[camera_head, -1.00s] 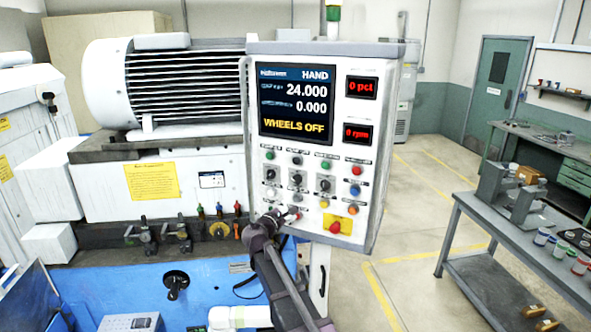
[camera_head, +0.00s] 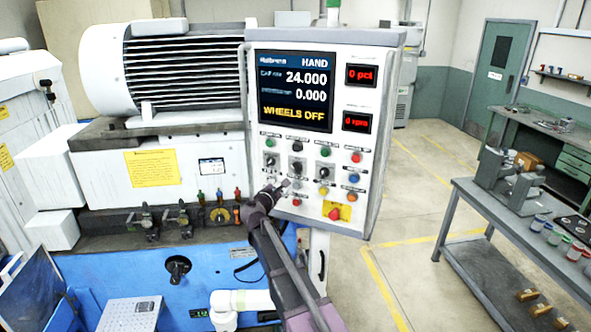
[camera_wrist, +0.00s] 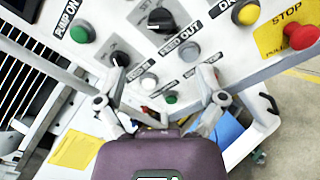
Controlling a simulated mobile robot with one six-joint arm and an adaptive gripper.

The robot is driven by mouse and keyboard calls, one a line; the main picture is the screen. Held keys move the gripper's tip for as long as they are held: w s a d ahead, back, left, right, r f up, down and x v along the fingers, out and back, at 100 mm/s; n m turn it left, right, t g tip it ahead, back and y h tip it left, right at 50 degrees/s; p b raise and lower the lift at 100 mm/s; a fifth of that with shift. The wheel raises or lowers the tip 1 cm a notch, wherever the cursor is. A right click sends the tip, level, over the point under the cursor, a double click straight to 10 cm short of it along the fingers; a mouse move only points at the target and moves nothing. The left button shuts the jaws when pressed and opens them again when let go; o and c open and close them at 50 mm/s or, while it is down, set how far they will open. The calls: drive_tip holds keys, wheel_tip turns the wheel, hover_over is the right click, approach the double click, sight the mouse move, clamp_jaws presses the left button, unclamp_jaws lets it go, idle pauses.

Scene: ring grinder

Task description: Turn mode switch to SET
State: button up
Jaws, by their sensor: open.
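The control panel (camera_head: 376,125) is upright, with a screen (camera_head: 292,90) reading HAND and WHEELS OFF. Several black rotary knobs sit below the screen, one at the left (camera_head: 269,161) and one at the middle (camera_head: 295,166). I cannot read which is the mode switch. My gripper (camera_head: 272,190) is at the panel's lower left, in front of its face. In the wrist view my gripper (camera_wrist: 162,98) is open and empty, its fingers apart. A black knob (camera_wrist: 120,58) is just beyond the left finger; another black knob (camera_wrist: 160,18) is farther up.
A red STOP button (camera_wrist: 301,37) on yellow is at the right. A grey rail (camera_wrist: 270,67) runs along the panel's edge. A grey workbench (camera_head: 465,190) stands at right.

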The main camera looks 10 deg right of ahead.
sight(295, 168)
drive_tip(key=x, duration=1.2)
drive_tip(key=shift+w, duration=0.15)
drive_tip(key=shift+c, duration=0.2)
drive_tip(key=c, duration=1.1)
